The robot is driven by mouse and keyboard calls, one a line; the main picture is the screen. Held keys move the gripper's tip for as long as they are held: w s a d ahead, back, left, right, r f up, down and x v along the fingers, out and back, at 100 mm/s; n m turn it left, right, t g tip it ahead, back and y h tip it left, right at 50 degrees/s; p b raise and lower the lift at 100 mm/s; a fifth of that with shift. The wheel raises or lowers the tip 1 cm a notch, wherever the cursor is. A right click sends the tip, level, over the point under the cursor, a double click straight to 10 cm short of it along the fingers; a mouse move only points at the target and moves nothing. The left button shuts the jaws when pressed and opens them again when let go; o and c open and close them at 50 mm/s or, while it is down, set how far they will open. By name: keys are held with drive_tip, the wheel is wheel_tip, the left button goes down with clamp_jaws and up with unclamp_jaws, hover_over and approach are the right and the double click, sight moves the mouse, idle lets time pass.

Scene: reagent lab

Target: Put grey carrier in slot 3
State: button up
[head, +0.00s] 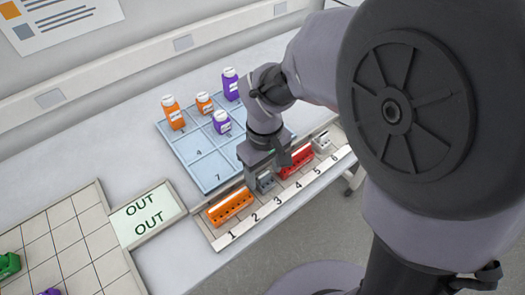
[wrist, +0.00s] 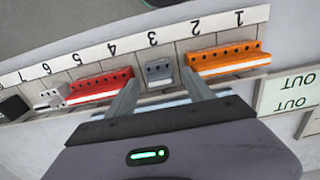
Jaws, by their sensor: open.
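The grey carrier (head: 265,182) sits in the numbered rack, in line with label 3. In the wrist view the grey carrier (wrist: 159,70) shows dark holes on top and stands between the orange and red carriers. My gripper (wrist: 161,78) is open, with one finger on each side of the grey carrier and a gap to each. In the head view my gripper (head: 266,170) is right at the carrier and hides part of it. Slot 3 (wrist: 152,39) is marked on the white label strip.
An orange carrier (wrist: 228,58) is at slots 1 and 2, a red carrier (wrist: 99,86) around 4 and 5. A white carrier (head: 322,140) and a black block (wrist: 12,107) are farther along. A blue tray (head: 210,176) with bottles lies behind; an OUT plate (head: 147,213) is left.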

sight(264, 175)
wheel_tip(264, 175, up, 10)
drive_tip(key=p, duration=0.4)
drive_tip(key=s+d+r+m+t+y, duration=0.2)
drive_tip(key=s+d+r+m+t, duration=0.3)
drive_tip(key=s+r+m, duration=0.4)
drive_tip(key=shift+s+d+m+t, duration=0.4)
drive_tip(key=shift+s+d+m, duration=0.5)
drive_tip(key=shift+s+m, duration=0.25)
